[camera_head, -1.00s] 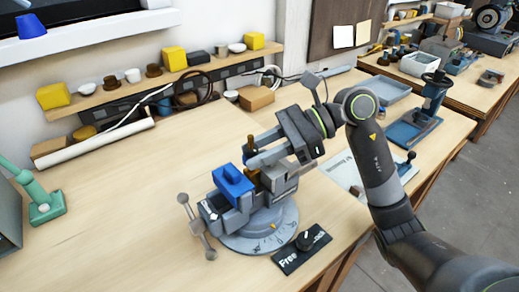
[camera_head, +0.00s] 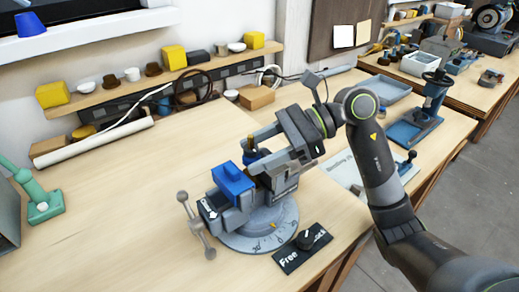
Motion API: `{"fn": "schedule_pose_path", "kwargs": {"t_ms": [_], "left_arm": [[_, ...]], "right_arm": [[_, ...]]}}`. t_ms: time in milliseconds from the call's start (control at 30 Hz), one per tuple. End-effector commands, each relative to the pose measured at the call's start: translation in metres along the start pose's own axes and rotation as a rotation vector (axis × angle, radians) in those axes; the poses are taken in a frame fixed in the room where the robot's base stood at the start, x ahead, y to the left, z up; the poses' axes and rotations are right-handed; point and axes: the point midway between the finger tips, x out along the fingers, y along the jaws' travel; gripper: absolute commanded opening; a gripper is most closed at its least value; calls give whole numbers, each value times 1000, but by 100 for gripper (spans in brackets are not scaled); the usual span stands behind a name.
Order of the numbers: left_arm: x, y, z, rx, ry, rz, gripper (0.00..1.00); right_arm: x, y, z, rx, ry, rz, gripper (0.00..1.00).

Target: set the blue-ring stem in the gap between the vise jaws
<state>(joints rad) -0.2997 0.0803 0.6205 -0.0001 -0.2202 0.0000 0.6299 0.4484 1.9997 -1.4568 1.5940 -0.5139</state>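The grey vise with a blue block (camera_head: 233,180) on its jaw stands on a round swivel base (camera_head: 238,243) on the bench. My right gripper (camera_head: 256,151) reaches in from the right, low over the jaws. Its two grey fingers lie on either side of a slim upright stem. The stem's brass top (camera_head: 250,141) shows above the fingers, with dark blue just below it. Its lower part is hidden by the fingers and the vise. I cannot tell whether the fingers press on the stem or stand clear of it. My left gripper is out of view.
A black plate with a knob and the word "Free" (camera_head: 290,261) lies in front of the vise. A green stand (camera_head: 42,207) is at the left. A shelf (camera_head: 85,107) with small parts runs along the wall. The bench left of the vise is clear.

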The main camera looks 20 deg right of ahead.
Motion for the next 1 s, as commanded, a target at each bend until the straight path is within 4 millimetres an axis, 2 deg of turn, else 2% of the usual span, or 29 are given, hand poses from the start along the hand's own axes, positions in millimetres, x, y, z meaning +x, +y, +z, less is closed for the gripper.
{"fn": "schedule_pose_path", "kwargs": {"t_ms": [367,533,667,1000], "left_arm": [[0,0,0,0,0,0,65],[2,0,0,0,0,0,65],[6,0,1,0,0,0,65],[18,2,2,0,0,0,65]], "right_arm": [[0,0,-1,2,2,0,55],[-7,-1,-2,1,5,-2,55],[-21,-1,-3,2,6,-4,55],[-71,-1,-3,3,6,-5,55]]}}
